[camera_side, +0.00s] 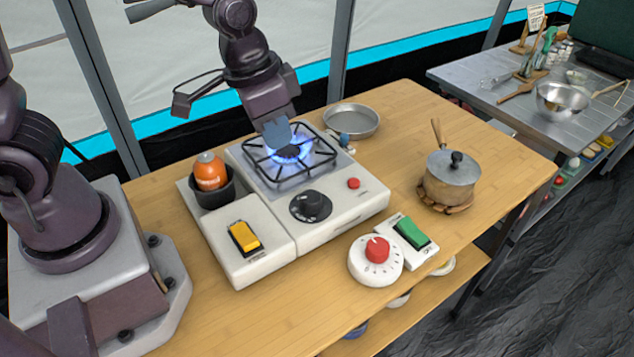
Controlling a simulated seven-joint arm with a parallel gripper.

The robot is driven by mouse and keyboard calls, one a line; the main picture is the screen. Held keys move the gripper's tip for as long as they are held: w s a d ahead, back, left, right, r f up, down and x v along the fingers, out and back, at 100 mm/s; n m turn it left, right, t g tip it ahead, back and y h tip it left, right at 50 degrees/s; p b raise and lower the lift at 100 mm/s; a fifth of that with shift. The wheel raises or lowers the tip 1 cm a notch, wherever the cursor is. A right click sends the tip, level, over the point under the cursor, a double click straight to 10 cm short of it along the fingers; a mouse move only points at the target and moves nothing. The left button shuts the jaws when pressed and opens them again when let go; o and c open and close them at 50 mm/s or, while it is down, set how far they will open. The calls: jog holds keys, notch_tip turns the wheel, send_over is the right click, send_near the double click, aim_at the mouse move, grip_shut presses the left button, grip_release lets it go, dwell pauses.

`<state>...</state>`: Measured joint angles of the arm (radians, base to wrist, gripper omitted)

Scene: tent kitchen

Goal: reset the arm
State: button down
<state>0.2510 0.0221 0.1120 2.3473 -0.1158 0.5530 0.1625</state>
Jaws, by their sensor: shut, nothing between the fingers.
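My gripper (281,136) is shut and empty. It points down just above or at the back of the lit burner, and its tips are close to the blue flame (288,150); I cannot tell whether they touch the grate. The white stove (345,215) has a black grate, a black knob (310,206) and a red button (354,183) on its front panel. My arm reaches in from the upper left above the stove.
Left of the stove are an orange object (209,171) in a dark cup and a yellow switch (244,236). A lidded pot (450,177) stands right, a shallow pan (351,120) behind. A white dial (375,260) and green switch (411,232) sit in front. The wooden table (500,150) is clear at far right.

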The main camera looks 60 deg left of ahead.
jog(key=s+a+r+n+t+y, duration=0.1)
jog(key=s+a+r, duration=0.4)
jog(key=s+r, duration=0.5)
jog(key=shift+r+n+t, duration=0.7)
jog(key=shift+r+t, duration=0.4)
jog(key=shift+r, duration=0.1)
jog(key=shift+a, duration=0.1)
